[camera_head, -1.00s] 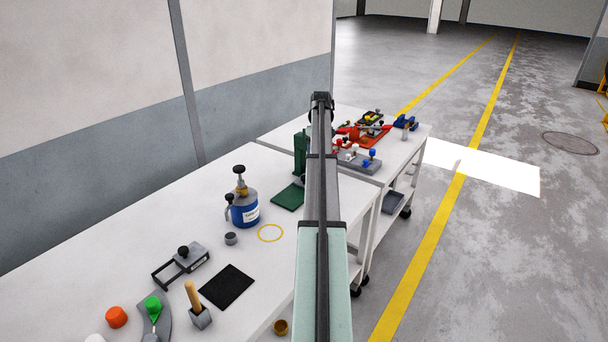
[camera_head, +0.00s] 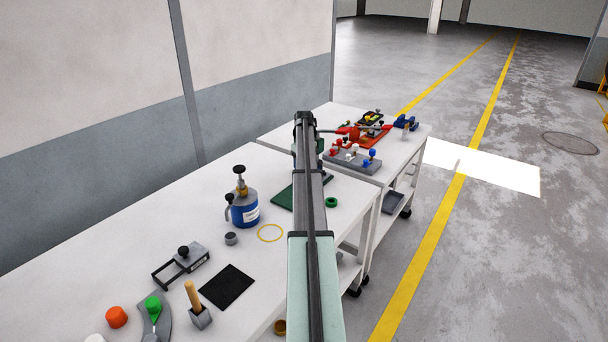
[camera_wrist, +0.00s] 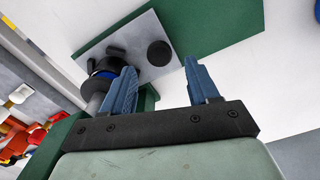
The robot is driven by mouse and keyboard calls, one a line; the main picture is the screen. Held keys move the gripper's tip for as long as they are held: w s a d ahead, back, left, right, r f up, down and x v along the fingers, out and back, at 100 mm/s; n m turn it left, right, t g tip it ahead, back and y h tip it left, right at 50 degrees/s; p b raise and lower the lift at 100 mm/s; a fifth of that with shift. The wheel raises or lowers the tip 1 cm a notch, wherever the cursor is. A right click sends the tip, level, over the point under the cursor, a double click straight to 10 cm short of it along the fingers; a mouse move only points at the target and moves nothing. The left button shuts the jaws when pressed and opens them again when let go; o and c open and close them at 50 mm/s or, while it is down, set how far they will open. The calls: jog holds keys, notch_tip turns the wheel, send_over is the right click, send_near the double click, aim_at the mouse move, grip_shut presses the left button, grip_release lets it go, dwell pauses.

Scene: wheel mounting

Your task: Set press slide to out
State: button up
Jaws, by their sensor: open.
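The press shows in the head view as a green base plate (camera_head: 284,198), with its column mostly hidden behind my arm. In the wrist view its green base (camera_wrist: 238,28) carries a grey plate, which looks like the press slide (camera_wrist: 138,28), with a black round disc (camera_wrist: 159,53) on it. A dark cylindrical part with a blue band (camera_wrist: 103,68) stands beside the plate at the left finger. My gripper (camera_wrist: 160,82) is open and empty, its two blue fingers pointing toward the plate. I cannot tell whether a finger touches anything.
A green ring (camera_head: 332,202) lies right of the base plate. A blue canister (camera_head: 244,209) and a yellow circle marking (camera_head: 270,233) are to the left. A grey block with coloured pegs (camera_head: 352,160) and a red fixture (camera_head: 374,137) stand on the far table.

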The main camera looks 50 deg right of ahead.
jog(key=shift+f, duration=1.8)
grip_shut()
